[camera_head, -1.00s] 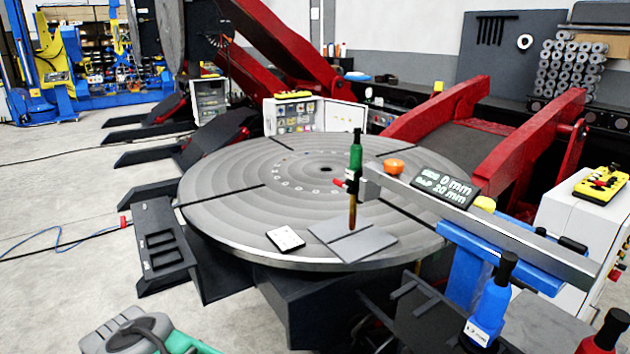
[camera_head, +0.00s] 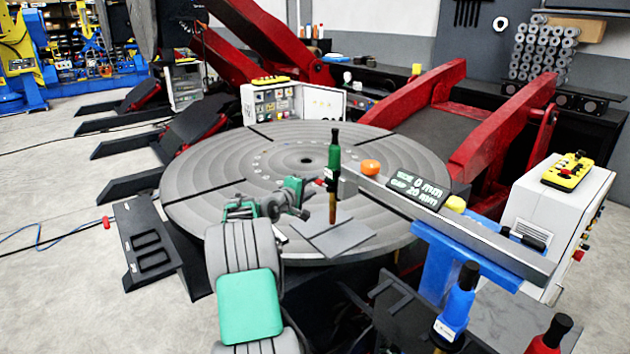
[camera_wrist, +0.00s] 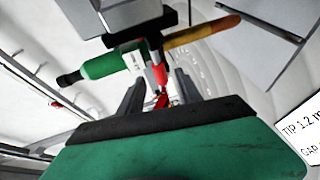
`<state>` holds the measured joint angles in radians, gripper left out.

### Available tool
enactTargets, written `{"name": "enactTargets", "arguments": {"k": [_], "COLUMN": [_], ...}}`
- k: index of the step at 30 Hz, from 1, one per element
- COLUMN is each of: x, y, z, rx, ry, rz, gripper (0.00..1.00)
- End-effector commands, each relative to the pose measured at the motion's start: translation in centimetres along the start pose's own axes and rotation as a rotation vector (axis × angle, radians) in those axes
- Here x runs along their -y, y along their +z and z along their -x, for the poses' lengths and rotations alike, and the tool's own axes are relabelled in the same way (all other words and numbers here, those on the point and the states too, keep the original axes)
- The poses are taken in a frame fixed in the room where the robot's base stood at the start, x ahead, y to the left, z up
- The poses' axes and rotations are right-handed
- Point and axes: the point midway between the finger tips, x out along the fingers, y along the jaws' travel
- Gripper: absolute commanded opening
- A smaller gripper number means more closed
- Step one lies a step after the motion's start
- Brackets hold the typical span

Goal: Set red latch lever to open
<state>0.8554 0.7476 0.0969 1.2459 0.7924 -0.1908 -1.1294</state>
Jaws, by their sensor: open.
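The red latch lever (camera_wrist: 158,74) is on the clamp beside the green torch. In the head view, a small red bit of the lever (camera_head: 320,182) shows left of the torch (camera_head: 334,153). The torch stands upright over the round table, with a black top, green body and brown lower end. In the wrist view the torch (camera_wrist: 103,66) lies across the upper part. My gripper (camera_wrist: 160,92) is open, its two dark fingers on either side of the red lever's line. I cannot tell whether they touch it. In the head view my gripper (camera_head: 308,188) is close left of the torch.
A grey beam (camera_head: 450,222) runs right from the torch on a blue support (camera_head: 440,262). A display (camera_head: 418,187) and an orange knob (camera_head: 370,167) are on or near it. Grey plates (camera_head: 333,236) lie on the round table (camera_head: 210,190) below the torch.

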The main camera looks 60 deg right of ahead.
Motion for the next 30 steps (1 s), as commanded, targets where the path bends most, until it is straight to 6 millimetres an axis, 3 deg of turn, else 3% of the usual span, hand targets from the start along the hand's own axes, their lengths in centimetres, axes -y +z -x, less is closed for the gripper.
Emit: {"name": "enactTargets", "arguments": {"k": [6,14,30], "x": [0.0,0.1,0.1], "y": [0.0,-0.1,-0.1], "z": [-2.8,-3.0,-3.0], "rx": [-0.001,-0.002,-0.003], "ry": [-0.003,-0.002,-0.003], "rz": [-0.001,-0.001,-0.001], "gripper": [0.41,0.41,0.0]}}
